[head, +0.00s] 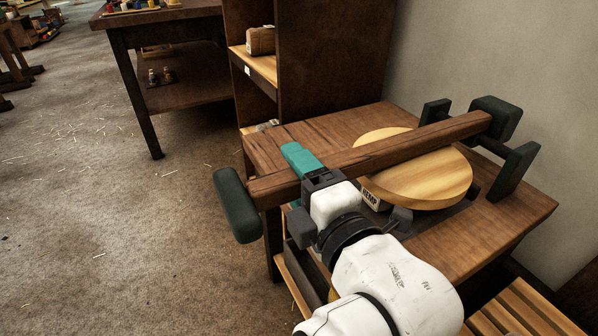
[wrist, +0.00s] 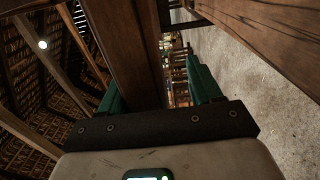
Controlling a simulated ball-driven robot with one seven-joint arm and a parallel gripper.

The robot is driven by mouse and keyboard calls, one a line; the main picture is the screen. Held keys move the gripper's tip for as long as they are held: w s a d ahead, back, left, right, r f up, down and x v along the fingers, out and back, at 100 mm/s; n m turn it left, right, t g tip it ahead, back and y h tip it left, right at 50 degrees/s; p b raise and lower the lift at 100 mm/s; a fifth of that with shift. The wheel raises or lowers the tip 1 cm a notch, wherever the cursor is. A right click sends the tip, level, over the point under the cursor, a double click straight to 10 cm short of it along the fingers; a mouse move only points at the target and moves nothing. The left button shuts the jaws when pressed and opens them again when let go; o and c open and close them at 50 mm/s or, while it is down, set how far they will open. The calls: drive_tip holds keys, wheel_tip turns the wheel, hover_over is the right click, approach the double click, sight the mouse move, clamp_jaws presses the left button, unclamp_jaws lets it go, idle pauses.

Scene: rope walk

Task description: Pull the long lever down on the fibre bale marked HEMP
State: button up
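The long lever (head: 370,155) is a brown wooden beam running from a dark pivot bracket (head: 493,120) at the right to a dark green grip (head: 237,205) at its left end. It passes over a pale round wooden board (head: 425,180). A HEMP label (head: 371,196) shows below the board; the bale itself is mostly hidden. My gripper (head: 303,168) is at the lever near the grip, its teal fingers apart. In the wrist view the lever (wrist: 130,45) lies between the fingers, close to the left one, with a gap to the right one.
The lever stands on a wooden table (head: 290,140) against a pale wall. A shelf unit (head: 320,60) stands behind it and a workbench (head: 165,35) farther back. Slatted wood (head: 525,310) is at the lower right. The floor (head: 130,220) at left is open, with straw.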

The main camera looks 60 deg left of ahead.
drive_tip(key=shift+o, duration=0.3)
drive_tip(key=shift+d, duration=0.1)
drive_tip(key=d+p, duration=0.2)
drive_tip(key=d, duration=0.8)
drive_tip(key=shift+s+d, duration=0.2)
drive_tip(key=shift+d, duration=0.1)
